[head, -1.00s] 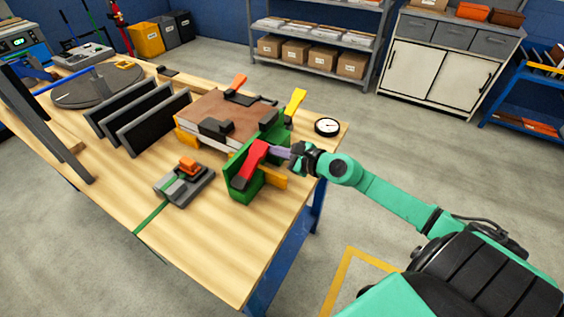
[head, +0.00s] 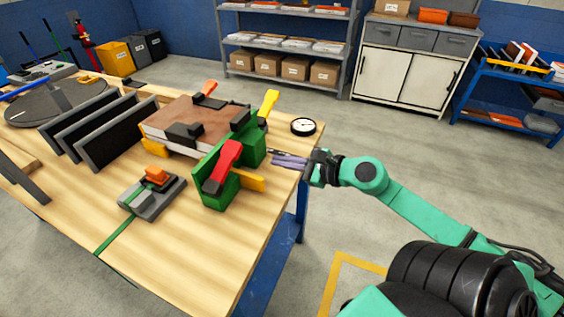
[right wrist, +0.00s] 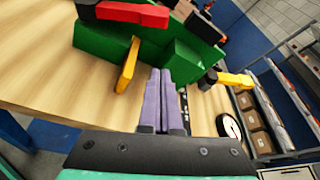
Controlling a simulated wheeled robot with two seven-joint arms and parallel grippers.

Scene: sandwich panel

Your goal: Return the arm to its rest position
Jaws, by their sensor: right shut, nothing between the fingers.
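My right gripper (head: 288,161) is at the right edge of the workbench, just right of the green clamp fixture. Its purple fingers are shut with nothing between them; they also show in the right wrist view (right wrist: 158,100), pointing toward the green block. The green fixture (head: 214,185) has a red lever (head: 222,167) and a yellow lever (head: 270,102). A brown-topped panel (head: 190,120) lies against the fixture, with dark clamps on it. In the head view a gap shows between the fingers and the red lever. My left gripper is not in view.
A round dial gauge (head: 303,126) lies near the bench corner, close behind my right gripper. A grey device with an orange block (head: 155,176) and upright dark panels (head: 110,130) stand on the bench (head: 190,255). Open floor (head: 400,160) lies right of the bench.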

